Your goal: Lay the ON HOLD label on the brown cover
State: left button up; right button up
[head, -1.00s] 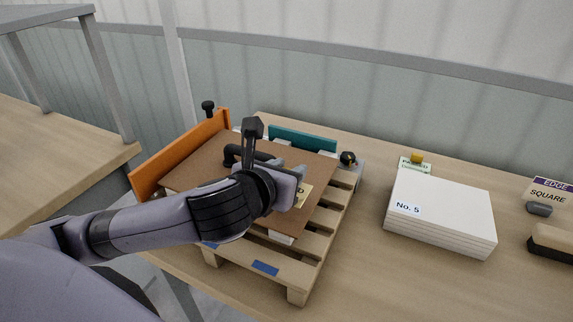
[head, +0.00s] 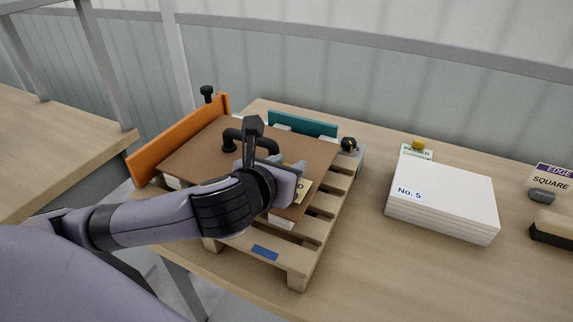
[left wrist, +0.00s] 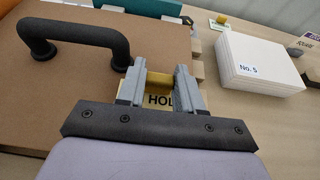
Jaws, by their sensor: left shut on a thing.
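The brown cover (head: 205,150) lies flat on a small wooden pallet, with a black bar handle (head: 230,140) on it. It also shows in the left wrist view (left wrist: 75,85). My left gripper (head: 292,168) is over the right part of the cover. It is shut on the yellow ON HOLD label (head: 303,190). In the left wrist view the label (left wrist: 160,99) shows between the fingers, with "HOL" readable and the rest hidden. I cannot tell whether the label touches the cover. My right gripper is not in view.
The pallet (head: 298,262) has an orange board (head: 180,138) at its left and a teal board (head: 303,124) at its back. A white stack marked No. 5 (head: 445,195) and a green-and-white PASSED card (head: 416,153) stand to the right. Bare table lies between.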

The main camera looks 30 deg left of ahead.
pick_arm(q)
jog(key=shift+f, duration=0.45)
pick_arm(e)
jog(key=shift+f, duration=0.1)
pick_arm(q)
jog(key=o, duration=1.1)
